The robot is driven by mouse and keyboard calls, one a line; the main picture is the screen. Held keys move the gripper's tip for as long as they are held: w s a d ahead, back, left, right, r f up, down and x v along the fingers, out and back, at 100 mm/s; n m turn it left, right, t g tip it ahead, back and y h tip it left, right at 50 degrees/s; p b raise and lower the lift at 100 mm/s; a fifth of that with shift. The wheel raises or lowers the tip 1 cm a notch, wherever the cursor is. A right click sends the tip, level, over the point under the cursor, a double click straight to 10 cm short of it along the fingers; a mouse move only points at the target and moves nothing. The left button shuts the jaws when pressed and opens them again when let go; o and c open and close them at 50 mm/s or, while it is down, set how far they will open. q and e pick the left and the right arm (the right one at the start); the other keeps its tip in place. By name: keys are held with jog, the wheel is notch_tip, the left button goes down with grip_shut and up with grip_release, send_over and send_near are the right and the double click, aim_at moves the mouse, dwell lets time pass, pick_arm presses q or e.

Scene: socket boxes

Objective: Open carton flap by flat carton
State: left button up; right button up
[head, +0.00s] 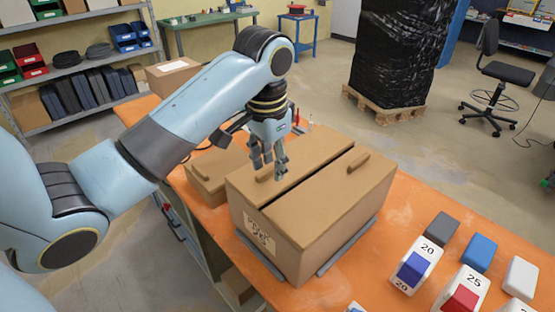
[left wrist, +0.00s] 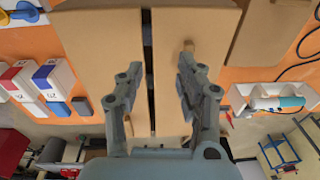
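A tan carton (head: 270,232) with a handwritten label stands on the orange table. Its two top flaps lie flat with a dark gap between them. The flap by the flat carton (head: 300,154) bears a small handle (head: 264,179), partly hidden by my fingers; in the left wrist view this handle (left wrist: 188,46) shows beside a fingertip. The other flap (head: 335,190) has a handle (head: 358,162) too. The flat carton (head: 208,182) lies left of the tall carton, partly hidden by my arm. Contact is unclear.
Coloured socket boxes (head: 412,268) and small blocks (head: 480,252) lie at the table's right front.

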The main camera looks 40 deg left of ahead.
aim_at(296, 156)
pick_arm(q)
jog(key=shift+g, duration=0.4)
jog(key=w+a, duration=0.1)
jog(key=w, duration=0.1)
jog(key=w+a+r+b, duration=0.1)
jog(key=w, duration=0.1)
jog(key=w+a+r, duration=0.1)
jog(key=w+a, duration=0.1)
notch_tip(296, 156, down, 8)
jog(key=shift+w+r+p, duration=0.1)
jog(key=shift+p, duration=0.45)
pick_arm(e)
jog(key=shift+s, duration=0.1)
pick_arm(q)
jog(key=shift+c, duration=0.3)
jog(key=c, duration=0.7)
pick_arm(e)
jog(key=shift+a, duration=0.15)
